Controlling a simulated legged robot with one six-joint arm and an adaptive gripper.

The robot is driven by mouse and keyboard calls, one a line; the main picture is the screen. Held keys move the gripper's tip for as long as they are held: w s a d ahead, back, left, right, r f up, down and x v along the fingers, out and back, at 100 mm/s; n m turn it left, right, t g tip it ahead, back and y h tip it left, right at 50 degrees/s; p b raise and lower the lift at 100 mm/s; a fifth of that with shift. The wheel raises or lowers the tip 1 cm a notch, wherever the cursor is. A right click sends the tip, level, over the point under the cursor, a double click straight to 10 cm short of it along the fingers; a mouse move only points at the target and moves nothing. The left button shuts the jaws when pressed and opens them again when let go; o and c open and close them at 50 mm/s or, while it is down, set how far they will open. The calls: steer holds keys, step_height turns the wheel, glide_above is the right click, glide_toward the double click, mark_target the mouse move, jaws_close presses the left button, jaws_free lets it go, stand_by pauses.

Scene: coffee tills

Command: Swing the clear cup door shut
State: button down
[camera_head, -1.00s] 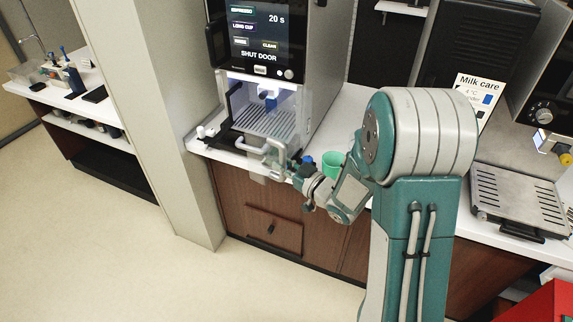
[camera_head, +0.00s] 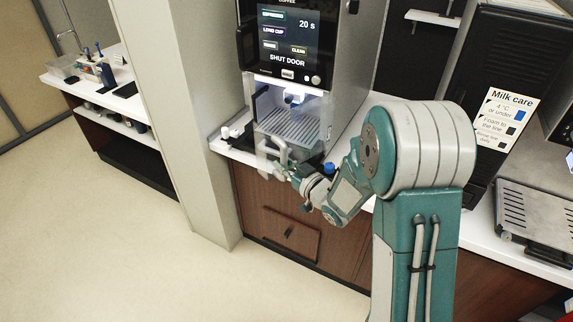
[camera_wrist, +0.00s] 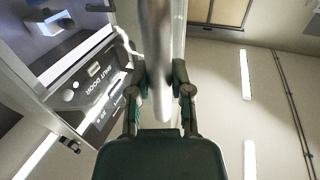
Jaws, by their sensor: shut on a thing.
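The coffee machine (camera_head: 345,75) stands on the counter, its screen (camera_head: 283,32) reading "SHUT DOOR". Its lit cup bay (camera_head: 290,120) has a slatted drip tray and stands uncovered. The clear cup door (camera_head: 265,158) juts out in front of the bay, open; its see-through panel is faint and its hinge line is hard to make out. My gripper (camera_head: 285,170) is at the door's pale handle (camera_head: 281,149). In the wrist view my gripper (camera_wrist: 160,85) is shut around the metal handle bar (camera_wrist: 156,40), one finger on each side. The machine's screen (camera_wrist: 95,88) shows at left there.
A pillar (camera_head: 180,110) stands left of the machine. A blue-topped item (camera_head: 329,168) is on the counter close behind my arm. A milk care sign (camera_head: 505,118) and a slotted metal tray (camera_head: 535,225) are at right. The floor at left is clear.

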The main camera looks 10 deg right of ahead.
mark_target(269, 159)
steer(key=shift+w+a, duration=0.95)
steer(key=shift+a, duration=0.2)
steer(key=shift+w+a, duration=0.95)
steer(key=shift+a, duration=0.15)
steer(key=shift+c, duration=2.3)
jaws_free()
steer(key=shift+a, duration=0.1)
